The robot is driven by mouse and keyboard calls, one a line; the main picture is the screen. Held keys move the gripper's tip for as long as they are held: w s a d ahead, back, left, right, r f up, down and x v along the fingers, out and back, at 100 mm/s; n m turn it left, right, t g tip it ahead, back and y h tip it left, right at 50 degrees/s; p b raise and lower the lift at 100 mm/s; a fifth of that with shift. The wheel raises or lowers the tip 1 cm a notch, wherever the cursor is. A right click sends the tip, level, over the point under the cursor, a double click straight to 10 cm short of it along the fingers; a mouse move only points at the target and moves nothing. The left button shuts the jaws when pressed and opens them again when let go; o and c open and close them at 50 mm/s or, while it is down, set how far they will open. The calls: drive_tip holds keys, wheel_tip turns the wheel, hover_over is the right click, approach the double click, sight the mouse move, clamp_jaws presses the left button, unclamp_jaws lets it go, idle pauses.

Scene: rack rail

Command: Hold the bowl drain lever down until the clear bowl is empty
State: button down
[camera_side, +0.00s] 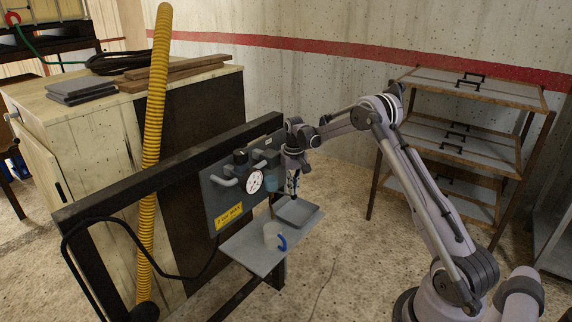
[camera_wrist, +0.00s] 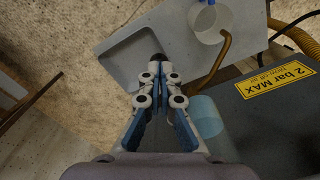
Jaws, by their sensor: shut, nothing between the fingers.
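My gripper (camera_wrist: 160,76) is shut with nothing between its fingers and points down over the grey shelf tray. In the side view my gripper (camera_side: 292,190) hangs in front of the right part of the grey panel. A pale blue see-through cylinder, apparently the clear bowl (camera_wrist: 207,116), sits just right of my fingers in the wrist view. Its liquid level cannot be read. A small dark tip (camera_wrist: 160,57) shows just beyond my fingertips; I cannot tell whether it is the drain lever or whether they touch. The lever is not clearly visible elsewhere.
The panel (camera_side: 217,200) carries a round gauge (camera_side: 254,181), grey pipes and a yellow "2 bar MAX" label (camera_side: 229,215). A cup (camera_wrist: 208,26) with a blue handle stands on the shelf (camera_side: 252,248), beside a brown tube (camera_wrist: 216,62). A rack (camera_side: 462,140) stands right.

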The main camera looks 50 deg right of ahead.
drive_tip(key=shift+f, duration=0.95)
idle(2.1)
wheel_tip(320, 180, up, 8)
drive_tip(key=shift+f, duration=0.2)
drive_tip(key=shift+r, duration=0.1)
drive_tip(key=s+a+r+n+t, duration=0.1)
drive_tip(key=s+a+r+t, duration=0.1)
drive_tip(key=s+a+r, duration=0.35)
drive_tip(key=s+a+r+n+t, duration=0.1)
drive_tip(key=s+a+r+n, duration=0.1)
drive_tip(key=a+r, duration=0.65)
drive_tip(key=s+a+f+n+t, duration=0.3)
drive_tip(key=s+a+t, duration=0.1)
drive_tip(key=s+a, duration=0.9)
drive_tip(key=shift+s+a, duration=0.4)
drive_tip(key=shift+s, duration=0.8)
